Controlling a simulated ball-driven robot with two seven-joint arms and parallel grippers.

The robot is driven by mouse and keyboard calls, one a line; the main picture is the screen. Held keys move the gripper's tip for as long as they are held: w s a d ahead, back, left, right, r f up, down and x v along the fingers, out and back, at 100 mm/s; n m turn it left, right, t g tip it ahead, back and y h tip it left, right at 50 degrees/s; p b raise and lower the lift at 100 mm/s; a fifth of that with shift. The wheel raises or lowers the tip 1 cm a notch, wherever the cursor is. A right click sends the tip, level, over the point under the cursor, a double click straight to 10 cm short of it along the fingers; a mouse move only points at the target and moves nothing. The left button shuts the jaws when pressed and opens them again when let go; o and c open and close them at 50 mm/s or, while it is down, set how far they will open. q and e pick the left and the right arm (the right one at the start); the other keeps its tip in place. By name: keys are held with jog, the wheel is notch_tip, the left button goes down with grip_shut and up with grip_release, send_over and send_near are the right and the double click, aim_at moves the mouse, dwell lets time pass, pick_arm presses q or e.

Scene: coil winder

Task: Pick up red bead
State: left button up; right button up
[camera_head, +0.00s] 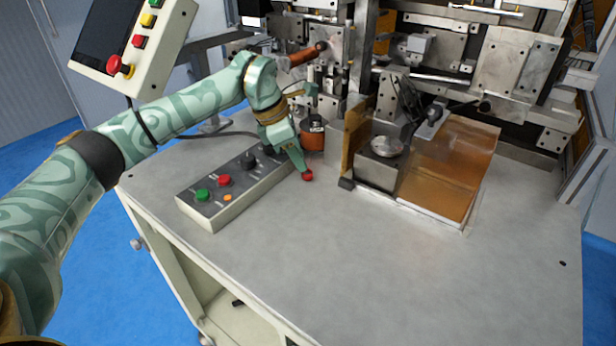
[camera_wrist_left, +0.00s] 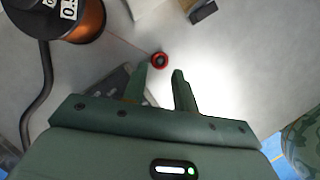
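The red bead (camera_head: 307,175) lies on the grey table to the right of the control box. It has a dark hole in its middle in the left wrist view (camera_wrist_left: 159,60). My left gripper (camera_head: 302,165) points down at the bead from behind and above. In the left wrist view my left gripper (camera_wrist_left: 160,71) is open, with its two fingers apart. The bead shows just beyond the fingertips, nearer the left finger. I cannot tell whether a finger touches it. My right gripper is in neither view.
A copper wire spool (camera_head: 313,141) stands close behind the gripper and also shows in the left wrist view (camera_wrist_left: 82,22). A control box (camera_head: 228,192) with buttons lies to the left. The winder's orange plate (camera_head: 455,165) is to the right. The front table is clear.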

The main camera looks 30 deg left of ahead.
aim_at(307, 172)
pick_arm(q)
jog(key=b+x, duration=0.1)
jog(key=x, duration=0.3)
jog(key=shift+a, duration=0.1)
jog(key=shift+s+r, duration=0.1)
jog(key=c, duration=0.6)
jog(key=shift+r, duration=0.15)
jog(key=shift+r+p, duration=0.3)
jog(key=shift+r, duration=0.05)
notch_tip(307, 172, up, 3)
jog(key=shift+f+p, duration=0.15)
jog(key=shift+p, duration=0.4)
jog(key=s+a+r+p, duration=0.1)
jog(key=s+r, duration=0.3)
jog(key=s, duration=0.3)
jog(key=s+r+p, duration=0.2)
jog(key=s+r, duration=0.3)
jog(key=s, duration=0.2)
jog(key=shift+a+r+p, duration=0.2)
jog(key=shift+a+p, duration=0.1)
jog(key=shift+a, duration=0.1)
